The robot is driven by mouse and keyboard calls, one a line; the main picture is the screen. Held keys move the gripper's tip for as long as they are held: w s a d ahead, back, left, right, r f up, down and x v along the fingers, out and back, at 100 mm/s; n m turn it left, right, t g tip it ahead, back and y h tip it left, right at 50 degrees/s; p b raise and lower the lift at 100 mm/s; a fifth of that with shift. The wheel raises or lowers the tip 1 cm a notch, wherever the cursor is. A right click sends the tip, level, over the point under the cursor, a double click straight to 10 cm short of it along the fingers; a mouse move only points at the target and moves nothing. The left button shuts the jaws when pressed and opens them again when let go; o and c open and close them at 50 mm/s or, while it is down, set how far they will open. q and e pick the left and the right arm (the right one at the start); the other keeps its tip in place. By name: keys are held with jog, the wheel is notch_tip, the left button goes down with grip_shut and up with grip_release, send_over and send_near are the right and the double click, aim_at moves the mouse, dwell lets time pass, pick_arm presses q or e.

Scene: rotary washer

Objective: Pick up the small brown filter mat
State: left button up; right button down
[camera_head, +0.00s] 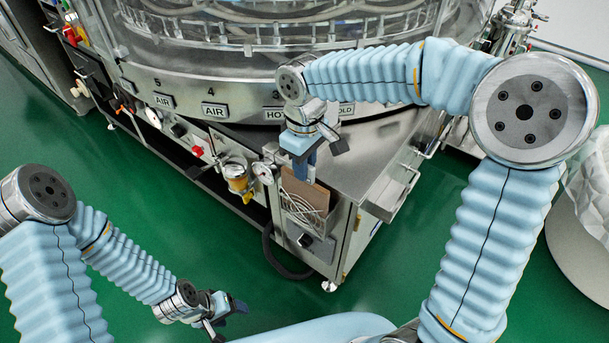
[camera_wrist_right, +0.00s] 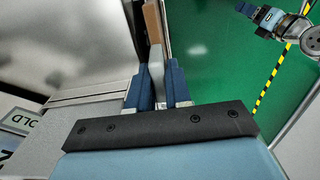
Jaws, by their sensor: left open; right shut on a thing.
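In the right wrist view the mat (camera_wrist_right: 152,22) runs away as a narrow brown strip. The blue fingers of my right gripper (camera_wrist_right: 156,85) are closed around a pale grey piece in line with this strip, seemingly the mat's near edge. The fingers partly hide the contact. My left gripper (camera_head: 228,310) is open and empty, low over the green floor.
The round glass washer (camera_head: 280,38) with AIR, HOT and COLD labels fills the back. A gauge and valve (camera_head: 238,178) sit left of the mat. A steel side tray (camera_head: 390,195) juts out at right. The green floor (camera_head: 130,235) in front is clear.

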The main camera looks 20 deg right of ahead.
notch_tip(320, 180, up, 26)
jog(key=p, duration=0.2)
dwell(1.7)
